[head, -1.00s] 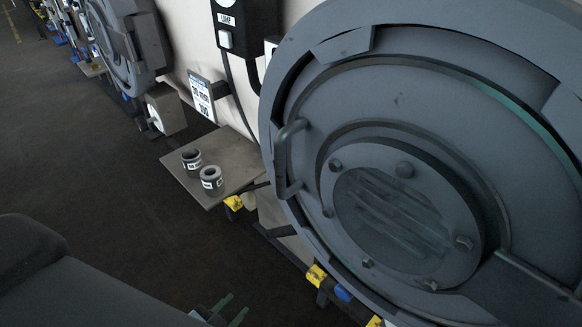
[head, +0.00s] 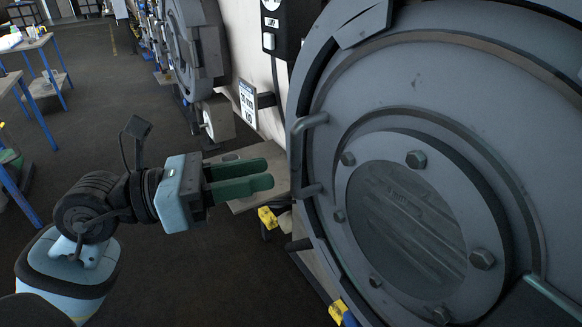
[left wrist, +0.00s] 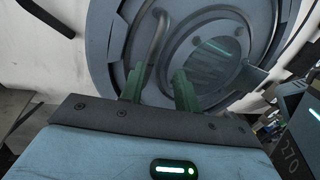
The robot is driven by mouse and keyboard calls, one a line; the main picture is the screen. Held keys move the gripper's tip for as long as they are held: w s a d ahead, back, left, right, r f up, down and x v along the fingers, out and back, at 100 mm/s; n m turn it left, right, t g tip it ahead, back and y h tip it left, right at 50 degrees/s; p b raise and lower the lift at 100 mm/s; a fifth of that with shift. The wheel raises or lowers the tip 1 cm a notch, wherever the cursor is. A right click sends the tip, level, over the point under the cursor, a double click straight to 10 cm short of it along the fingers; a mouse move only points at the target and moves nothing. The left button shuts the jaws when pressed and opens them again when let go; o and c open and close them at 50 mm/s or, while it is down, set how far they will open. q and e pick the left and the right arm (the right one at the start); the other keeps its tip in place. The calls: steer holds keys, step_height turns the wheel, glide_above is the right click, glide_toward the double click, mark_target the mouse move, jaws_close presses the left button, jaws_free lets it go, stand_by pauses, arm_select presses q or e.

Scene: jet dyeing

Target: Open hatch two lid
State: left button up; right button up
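A large round grey hatch lid (head: 480,120) with a bolted round window (head: 408,222) fills the right of the head view. It looks closed. A bar handle (head: 301,155) stands on its left edge. My left gripper (head: 258,178) is left of the handle, apart from it, with its green fingers pointing right toward the lid. In the left wrist view the fingers (left wrist: 158,88) are spread with nothing between them, and the handle (left wrist: 154,40) shows beyond them.
A small metal shelf (head: 248,204) is partly hidden behind my left gripper. A control box (head: 285,28) and a sign (head: 248,104) are on the pale wall. Another round hatch (head: 190,45) is further back. Blue-legged tables (head: 40,115) stand at the left, with open dark floor between.

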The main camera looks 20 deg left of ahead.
mark_target(297, 157)
arm_select(q)
steer(key=shift+a+r+m+t+y, duration=0.3)
steer(key=shift+a+r+t+y, duration=0.2)
steer(key=shift+y, duration=0.2)
steer(key=p+x, duration=0.1)
steer(key=x, duration=0.6)
steer(key=shift+w+d+f, duration=0.1)
steer(key=shift+w+d, duration=0.1)
steer(key=shift+d, duration=0.1)
jaws_close()
